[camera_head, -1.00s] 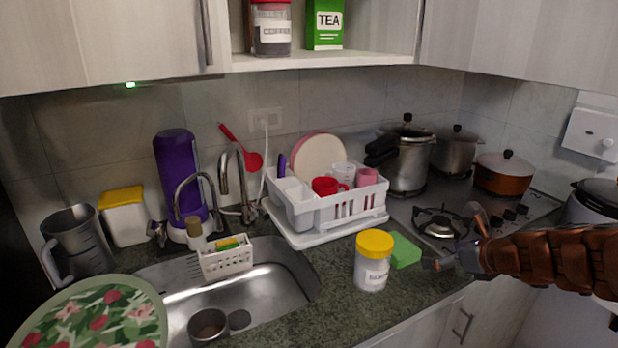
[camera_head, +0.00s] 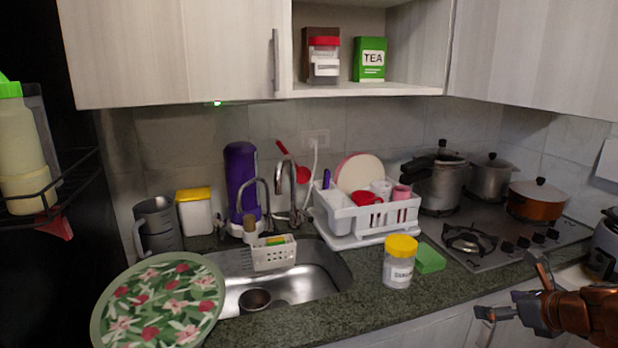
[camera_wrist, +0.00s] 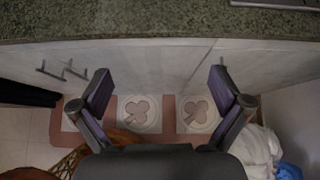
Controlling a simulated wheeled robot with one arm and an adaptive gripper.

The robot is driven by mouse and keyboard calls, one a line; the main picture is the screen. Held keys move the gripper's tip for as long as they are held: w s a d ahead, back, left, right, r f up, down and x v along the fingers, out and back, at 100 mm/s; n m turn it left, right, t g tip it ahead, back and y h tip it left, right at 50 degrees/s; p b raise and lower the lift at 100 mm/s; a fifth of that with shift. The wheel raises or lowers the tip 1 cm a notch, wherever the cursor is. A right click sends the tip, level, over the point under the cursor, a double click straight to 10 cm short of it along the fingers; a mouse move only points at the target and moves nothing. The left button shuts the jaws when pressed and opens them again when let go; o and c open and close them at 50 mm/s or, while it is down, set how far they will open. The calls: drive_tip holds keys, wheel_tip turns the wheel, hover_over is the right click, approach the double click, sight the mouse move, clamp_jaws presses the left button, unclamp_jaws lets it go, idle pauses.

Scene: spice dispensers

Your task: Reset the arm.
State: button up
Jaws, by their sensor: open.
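My gripper (camera_head: 513,296) is at the lower right in the head view, in front of the counter's front edge. Its fingers are spread apart with nothing between them. In the wrist view my gripper (camera_wrist: 160,104) is open and empty, above the floor and facing the cabinet fronts (camera_wrist: 150,62). A clear jar with a yellow lid (camera_head: 399,262) stands upright on the counter to the left of my gripper, apart from it. A green block (camera_head: 429,258) lies beside the jar.
The granite counter (camera_head: 370,305) has a sink (camera_head: 300,282), a white dish rack (camera_head: 370,220) and a stove (camera_head: 490,245) with pots. A floral tray (camera_head: 160,305) is at the lower left. An open shelf (camera_head: 375,90) holds a red-lidded jar (camera_head: 323,62) and a green tea box (camera_head: 369,58).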

drive_tip(key=s+a+n+g+y+p, duration=0.1)
drive_tip(key=s+a+n+g, duration=0.25)
drive_tip(key=a+n, duration=0.65)
drive_tip(key=s+a+n+g+y+p, duration=0.15)
drive_tip(key=s+a+n+g, duration=0.35)
drive_tip(key=a, duration=0.8)
drive_tip(key=s+a+n+g+h+p, duration=0.1)
drive_tip(key=s+n+h, duration=0.4)
drive_tip(key=s+n, duration=1.3)
drive_tip(key=g+p, duration=0.1)
drive_tip(key=g, duration=0.1)
drive_tip(key=shift+s+a+f+g, duration=0.15)
drive_tip(key=shift+s+a+g, duration=0.15)
drive_tip(key=shift+g, duration=0.05)
